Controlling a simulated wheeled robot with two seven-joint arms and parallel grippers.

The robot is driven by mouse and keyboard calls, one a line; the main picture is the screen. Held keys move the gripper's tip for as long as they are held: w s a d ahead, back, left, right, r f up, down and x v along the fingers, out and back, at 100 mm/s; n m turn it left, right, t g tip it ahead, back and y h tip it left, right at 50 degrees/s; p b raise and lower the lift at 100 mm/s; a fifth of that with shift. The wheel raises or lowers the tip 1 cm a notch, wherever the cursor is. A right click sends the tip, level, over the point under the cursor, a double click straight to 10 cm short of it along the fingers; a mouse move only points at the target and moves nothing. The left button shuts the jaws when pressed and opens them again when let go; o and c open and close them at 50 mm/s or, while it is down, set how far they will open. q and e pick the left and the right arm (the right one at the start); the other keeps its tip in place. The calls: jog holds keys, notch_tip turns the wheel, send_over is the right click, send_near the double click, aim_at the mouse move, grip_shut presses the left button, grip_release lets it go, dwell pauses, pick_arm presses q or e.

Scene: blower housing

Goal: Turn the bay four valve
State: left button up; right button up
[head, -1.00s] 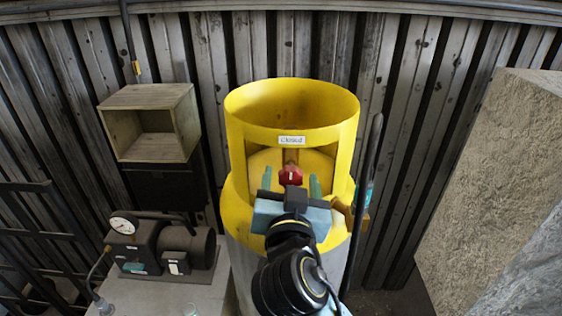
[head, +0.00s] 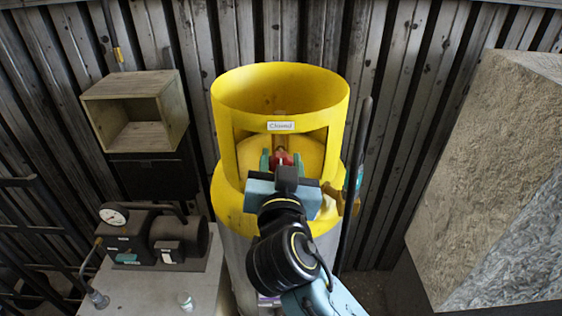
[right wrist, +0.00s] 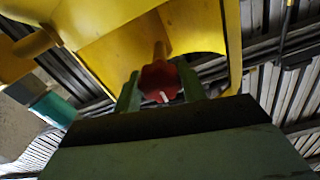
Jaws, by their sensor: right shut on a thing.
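The red valve knob (head: 283,157) sits inside the front opening of the yellow collar (head: 236,95) on top of a large cylinder (head: 238,270). A white label (head: 281,126), which seems to read "Closed", is on the collar above the opening. My right gripper (head: 282,160) reaches into the opening with a finger on each side of the knob and is shut on it. In the right wrist view the red knob (right wrist: 160,82) shows a white mark on its face, on a brass-coloured stem (right wrist: 160,50). My left gripper is not in view.
A black motor unit with a gauge (head: 113,215) stands on a grey block (head: 150,285) at left. An open wooden box (head: 135,110) is above it. A dark hose (head: 358,180) runs beside the cylinder. A big rough block (head: 490,180) stands at right.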

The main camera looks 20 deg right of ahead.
jog(key=shift+n, duration=0.7)
jog(key=n, duration=0.2)
jog(key=shift+n, duration=0.3)
jog(key=n, duration=1.1)
jog(key=shift+a+n, duration=0.1)
jog(key=shift+n, duration=0.3)
jog(key=n, duration=0.5)
jog(key=shift+f, duration=0.1)
jog(key=shift+n, duration=0.4)
